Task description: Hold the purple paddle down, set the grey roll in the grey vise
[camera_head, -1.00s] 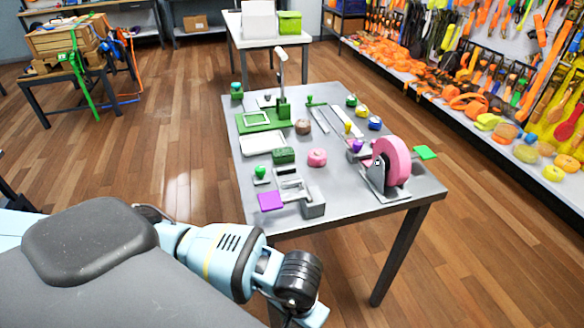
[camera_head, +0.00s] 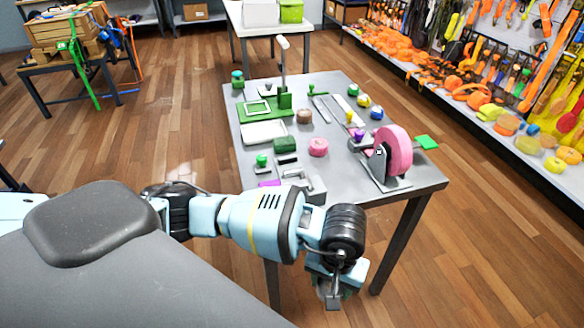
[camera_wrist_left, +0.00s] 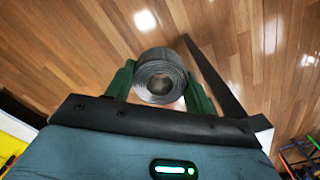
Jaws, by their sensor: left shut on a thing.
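My left gripper (camera_head: 333,292) hangs in front of the table's near edge, pointing down. In the left wrist view its green fingers (camera_wrist_left: 160,88) are shut on the grey roll (camera_wrist_left: 160,78), whose round end and hollow core face the camera. The purple paddle (camera_head: 269,184) is at the table's near left edge, mostly hidden by my left forearm. A grey vise-like fixture (camera_head: 316,186) stands just right of it, partly covered by the arm. The gripper is apart from both. My right gripper is not in view.
A pink wheel on a metal stand (camera_head: 396,152) occupies the table's right front. A pink roll (camera_head: 318,147), a green block (camera_head: 285,145) and a green lever press (camera_head: 284,97) stand behind the fixture. Bare floor (camera_head: 470,260) lies right of the table.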

